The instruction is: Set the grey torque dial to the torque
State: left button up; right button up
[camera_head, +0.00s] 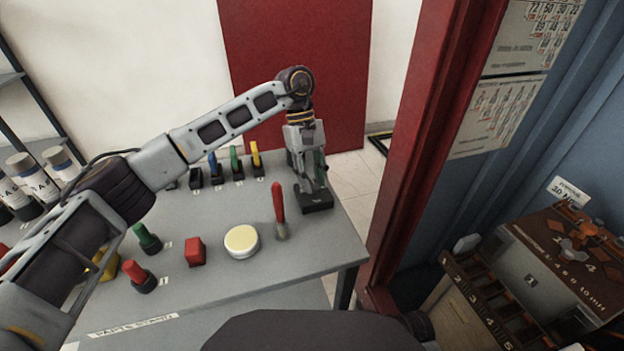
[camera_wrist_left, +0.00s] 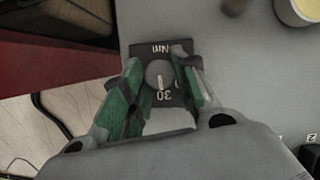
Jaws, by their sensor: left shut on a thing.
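The plate reads "Nm" and "30", and the pointer line faces the "30". In the head view the dark block (camera_head: 317,205) sits near the right end of the grey table; the knob is hidden there. My left gripper (camera_head: 311,186) reaches down onto it from above. Its green-padded fingers (camera_wrist_left: 160,82) are shut on the dial, one on each side. A small sign (camera_head: 568,193) at the right appears to read "30 Nm". My right gripper is not in view.
A red post (camera_head: 420,130) rises just right of the table. A brown-topped box (camera_head: 570,255) stands at the right.

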pick_arm(q)
jog(key=shift+m, duration=0.3)
jog(key=o, duration=1)
jog(key=v, duration=1.2)
jog(key=shift+w+d, duration=0.1)
jog(key=shift+w, duration=0.05)
